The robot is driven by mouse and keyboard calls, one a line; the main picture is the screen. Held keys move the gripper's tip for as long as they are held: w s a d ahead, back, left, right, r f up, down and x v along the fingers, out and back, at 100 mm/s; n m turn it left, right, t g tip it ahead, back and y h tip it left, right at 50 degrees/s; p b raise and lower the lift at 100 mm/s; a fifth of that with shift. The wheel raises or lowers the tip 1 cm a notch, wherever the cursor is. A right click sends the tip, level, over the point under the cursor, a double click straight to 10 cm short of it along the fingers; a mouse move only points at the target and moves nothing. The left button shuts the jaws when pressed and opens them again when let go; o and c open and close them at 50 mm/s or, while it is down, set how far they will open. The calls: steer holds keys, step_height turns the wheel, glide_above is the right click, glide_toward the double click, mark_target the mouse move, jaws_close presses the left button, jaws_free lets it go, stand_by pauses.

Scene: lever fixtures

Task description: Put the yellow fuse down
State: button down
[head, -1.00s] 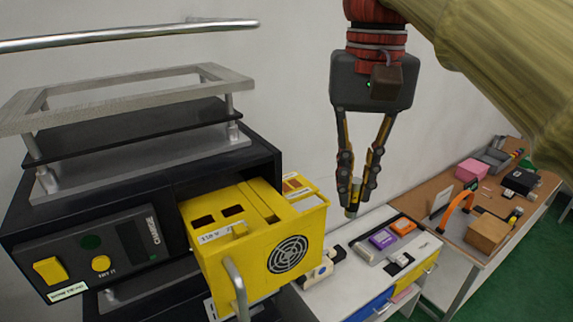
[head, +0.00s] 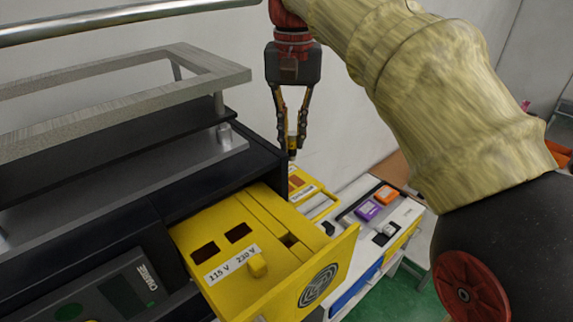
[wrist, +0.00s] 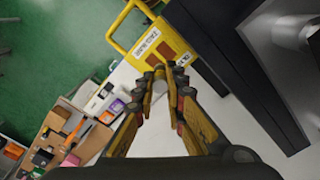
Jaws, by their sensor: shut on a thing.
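My gripper (head: 291,138) points down and is shut on the yellow fuse (head: 292,146), a small upright cylinder with a pale lower end. The fuse is mostly hidden by the fingers. In the head view it is held behind the pulled-out yellow drawer (head: 325,262), in front of the white wall. In the wrist view the fingertips (wrist: 160,76) meet near the yellow labelled housing (wrist: 135,32). I cannot tell the height of the fuse above what lies beneath it.
The black machine (head: 120,225) with a grey frame on top (head: 205,62) stands at left. A white bench at right holds a purple block (head: 368,210) and an orange block (head: 386,195). A brown table (wrist: 62,135) with several items lies beyond.

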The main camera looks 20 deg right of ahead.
mark_target(291, 159)
step_height(291, 159, down, 3)
steer(key=shift+w+a+f, duration=0.1)
steer(key=shift+w, duration=0.05)
steer(key=shift+f, duration=1.75)
steer(key=shift+f, duration=0.15)
steer(key=c, duration=1.8)
jaws_free()
steer(key=shift+c, duration=0.2)
step_height(291, 159, up, 12)
steer(key=shift+r, duration=0.15)
